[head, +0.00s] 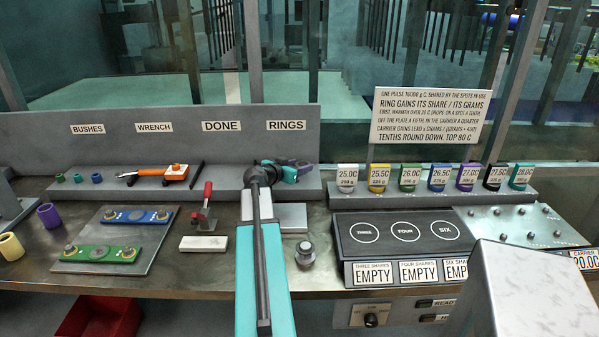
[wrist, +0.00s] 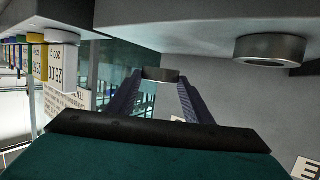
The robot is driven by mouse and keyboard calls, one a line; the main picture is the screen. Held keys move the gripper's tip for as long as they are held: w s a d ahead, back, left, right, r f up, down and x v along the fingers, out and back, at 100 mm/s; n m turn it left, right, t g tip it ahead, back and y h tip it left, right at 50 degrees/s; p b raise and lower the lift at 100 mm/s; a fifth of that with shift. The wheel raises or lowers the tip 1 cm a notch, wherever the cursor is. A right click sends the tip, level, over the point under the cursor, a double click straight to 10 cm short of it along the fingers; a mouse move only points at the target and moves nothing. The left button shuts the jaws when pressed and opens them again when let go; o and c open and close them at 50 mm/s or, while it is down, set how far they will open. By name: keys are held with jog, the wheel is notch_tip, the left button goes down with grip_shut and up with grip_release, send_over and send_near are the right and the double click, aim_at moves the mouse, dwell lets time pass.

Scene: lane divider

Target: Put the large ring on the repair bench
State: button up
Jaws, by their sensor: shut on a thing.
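My gripper (wrist: 160,80) is shut on a dark grey ring (wrist: 160,74), held between its fingertips in the wrist view. I cannot tell whether this ring still touches the shelf. A second grey ring (wrist: 268,49) stands on the shelf beside it; which of the two is larger is unclear. In the head view, my gripper (head: 296,168) is at the back shelf below the RINGS sign (head: 286,125), and the held ring is hard to make out. The repair bench is not labelled; a metal worktop (head: 190,272) runs in front of the shelf.
On the worktop are a plate (head: 143,262) with blue and green links, a red-handled clamp (head: 205,210), a metal knob-topped piece (head: 305,255) and a dark three-spot panel (head: 390,254). Several labelled vials (head: 410,177) line the right shelf. An orange wrench (head: 160,173) lies left.

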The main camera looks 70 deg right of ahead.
jog(key=shift+w+d, duration=0.2)
jog(key=shift+d, duration=0.4)
jog(key=shift+f+p, duration=0.65)
jog(key=shift+f, duration=1.1)
jog(key=shift+f, duration=0.15)
jog(key=o, duration=1.3)
jog(key=shift+c, duration=0.2)
jog(key=shift+r, duration=0.2)
jog(key=shift+a, duration=0.35)
jog(key=b+v, duration=0.2)
jog(key=v, duration=0.9)
jog(key=shift+a+b, duration=0.15)
jog(key=shift+b, duration=0.2)
